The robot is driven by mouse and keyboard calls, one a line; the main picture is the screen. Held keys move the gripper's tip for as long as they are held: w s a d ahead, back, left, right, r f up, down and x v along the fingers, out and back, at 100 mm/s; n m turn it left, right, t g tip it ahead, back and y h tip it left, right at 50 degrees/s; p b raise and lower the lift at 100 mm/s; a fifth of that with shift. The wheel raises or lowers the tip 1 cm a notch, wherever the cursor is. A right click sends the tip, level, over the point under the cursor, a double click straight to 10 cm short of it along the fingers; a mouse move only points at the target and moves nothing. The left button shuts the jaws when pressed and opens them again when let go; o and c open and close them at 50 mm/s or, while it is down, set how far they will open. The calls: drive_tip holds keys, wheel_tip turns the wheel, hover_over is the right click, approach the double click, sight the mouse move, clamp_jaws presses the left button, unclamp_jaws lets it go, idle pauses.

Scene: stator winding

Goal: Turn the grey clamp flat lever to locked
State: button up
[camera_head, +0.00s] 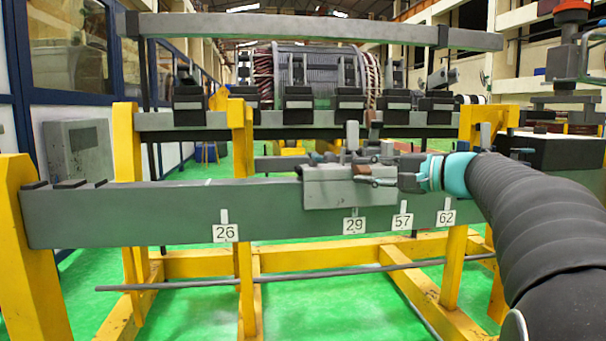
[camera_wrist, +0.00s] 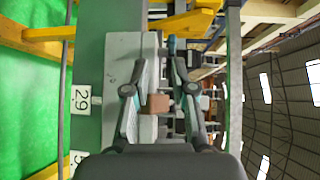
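A grey clamp (camera_head: 335,190) sits on the long grey beam, above the label 29, with an upright grey post behind it. In the wrist view the clamp's pale grey plate (camera_wrist: 121,65) lies left of the fingers. A brown block (camera_wrist: 159,103) shows between the fingers, with pale grey parts beyond and below it. I cannot tell which part is the flat lever. My gripper (camera_head: 372,180) is at the clamp's right side; in the wrist view its fingers (camera_wrist: 162,62) are partly apart, with a gap visible. Contact with the brown block cannot be made out.
The grey beam (camera_head: 130,215) carries number labels and rests on yellow stands (camera_head: 125,150). A rear beam (camera_head: 240,118) holds several black blocks before a large wound coil (camera_head: 310,75). A thin rod (camera_head: 200,284) crosses low in front. Green floor is open below.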

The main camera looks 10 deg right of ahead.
sight(322, 159)
drive_tip(key=shift+t+y, duration=0.3)
drive_tip(key=x, duration=0.8)
drive_tip(key=w+d+r+x, duration=0.1)
drive_tip(key=x, duration=0.4)
drive_tip(key=shift+w, duration=0.15)
drive_tip(key=shift+d, duration=0.1)
clamp_jaws()
